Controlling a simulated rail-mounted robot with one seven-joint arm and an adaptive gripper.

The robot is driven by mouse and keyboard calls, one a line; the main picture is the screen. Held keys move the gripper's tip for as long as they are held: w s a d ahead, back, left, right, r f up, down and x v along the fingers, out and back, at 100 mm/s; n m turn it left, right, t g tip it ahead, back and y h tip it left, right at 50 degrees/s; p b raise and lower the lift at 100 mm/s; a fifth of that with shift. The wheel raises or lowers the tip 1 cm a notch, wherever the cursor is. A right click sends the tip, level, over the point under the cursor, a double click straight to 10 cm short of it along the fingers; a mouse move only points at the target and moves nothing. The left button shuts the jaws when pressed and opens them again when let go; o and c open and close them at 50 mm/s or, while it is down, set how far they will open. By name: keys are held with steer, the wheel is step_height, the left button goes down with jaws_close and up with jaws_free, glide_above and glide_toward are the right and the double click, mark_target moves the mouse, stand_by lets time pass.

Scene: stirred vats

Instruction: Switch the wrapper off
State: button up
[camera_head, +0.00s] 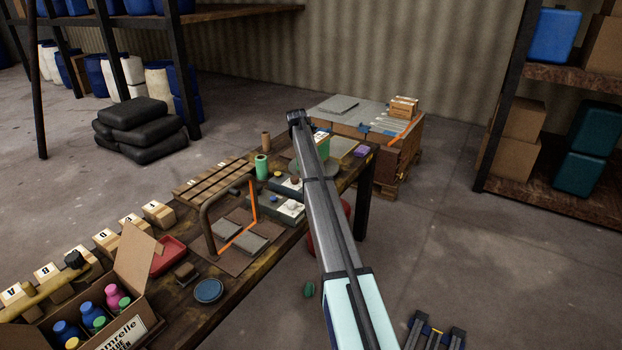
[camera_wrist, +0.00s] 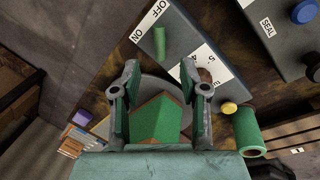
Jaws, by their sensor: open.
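In the wrist view a grey control box (camera_wrist: 185,35) carries a white label strip reading OFF and ON. A green lever (camera_wrist: 160,42) stands out from it beside these words; I cannot tell which one it is set to. A brownish knob (camera_wrist: 206,75) sits on the same box by a numbered white scale, partly hidden by a finger. My gripper (camera_wrist: 158,78) is open and empty, its fingertips short of the lever. A green and brown block (camera_wrist: 155,118) on a round grey plate (camera_wrist: 153,82) shows beyond and between the fingers.
Another grey box (camera_wrist: 275,35) has a blue knob (camera_wrist: 304,12) and a label. A green roll (camera_wrist: 246,130) and a yellow round piece (camera_wrist: 229,108) lie close to the right finger. The workbench (camera_head: 205,325) is crowded; an orange-marked frame (camera_head: 205,225) stands left of the boxes.

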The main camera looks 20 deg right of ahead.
steer(key=shift+a+r, duration=0.2)
steer(key=shift+r, duration=0.8)
steer(key=shift+a+r, duration=0.15)
steer(key=shift+r, duration=0.8)
